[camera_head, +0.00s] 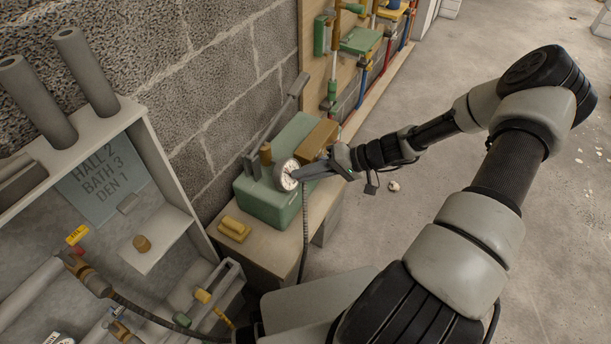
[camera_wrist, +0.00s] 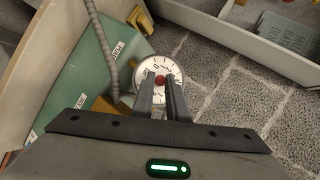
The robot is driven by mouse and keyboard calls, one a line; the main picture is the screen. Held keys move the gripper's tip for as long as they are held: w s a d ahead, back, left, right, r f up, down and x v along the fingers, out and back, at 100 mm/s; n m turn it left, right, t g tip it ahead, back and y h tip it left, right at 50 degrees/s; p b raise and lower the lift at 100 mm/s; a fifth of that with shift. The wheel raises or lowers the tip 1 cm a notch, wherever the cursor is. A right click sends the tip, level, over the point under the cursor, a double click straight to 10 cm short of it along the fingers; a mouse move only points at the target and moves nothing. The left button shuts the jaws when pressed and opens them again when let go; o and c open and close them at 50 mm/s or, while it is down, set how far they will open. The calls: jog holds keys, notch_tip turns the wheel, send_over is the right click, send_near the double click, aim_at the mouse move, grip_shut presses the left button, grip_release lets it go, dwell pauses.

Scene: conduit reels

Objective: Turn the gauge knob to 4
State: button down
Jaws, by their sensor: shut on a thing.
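The gauge (camera_head: 287,174) has a round white dial with dark figures and sits on the front of a green box (camera_head: 268,208) on a small wooden stand. In the wrist view the dial (camera_wrist: 177,71) faces me, with a red knob (camera_wrist: 160,80) at its centre. My gripper (camera_head: 300,174) reaches the dial from the right; in the wrist view its fingers (camera_wrist: 161,86) are closed around the red knob. The fingers cover the lower part of the dial. I cannot tell which figure the knob points to.
A dark hose (camera_head: 305,235) hangs from the gauge box. A yellow block (camera_head: 234,228) lies on the stand. An open grey cabinet (camera_head: 150,150) with pipes and fittings stands at the left. A block wall is behind; the concrete floor at the right is mostly clear.

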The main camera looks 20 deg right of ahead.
jog(key=shift+n+h+b, duration=0.3)
jog(key=shift+n+h, duration=0.1)
jog(key=shift+n, duration=0.4)
jog(key=c, duration=1.7)
grip_release()
jog(key=shift+c, duration=0.2)
jog(key=p+v, duration=0.3)
jog(key=v, duration=1.4)
jog(key=shift+r, duration=0.2)
jog(key=shift+s+d, duration=0.1)
jog(key=shift+s, duration=0.05)
